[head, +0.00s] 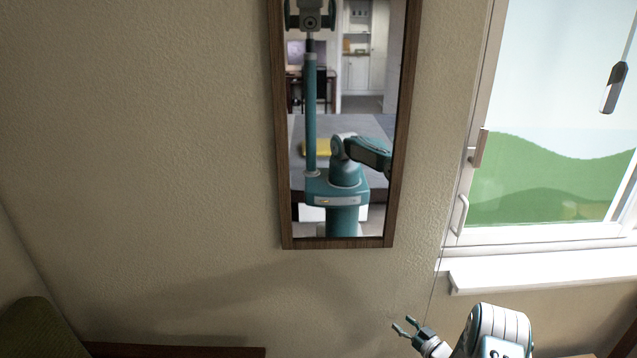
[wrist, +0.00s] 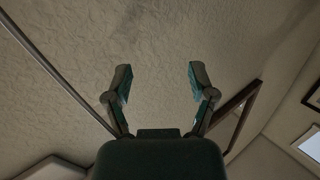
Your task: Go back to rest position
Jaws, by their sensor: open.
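My gripper (head: 405,327) shows at the bottom of the head view, right of centre, in front of the beige wall. It points up and to the left, and its two fingers are apart with nothing between them. In the wrist view my gripper (wrist: 158,80) has both fingers spread, with only bare textured wall visible beyond them. My white and teal arm enters from the bottom edge of the head view. The rest of the arm is cut off there.
A wood-framed mirror (head: 282,180) hangs on the wall and reflects my teal body. It also shows in the wrist view (wrist: 238,112). A window (head: 560,150) with a white sill (head: 545,275) is at right. A green chair back (head: 38,328) is at lower left.

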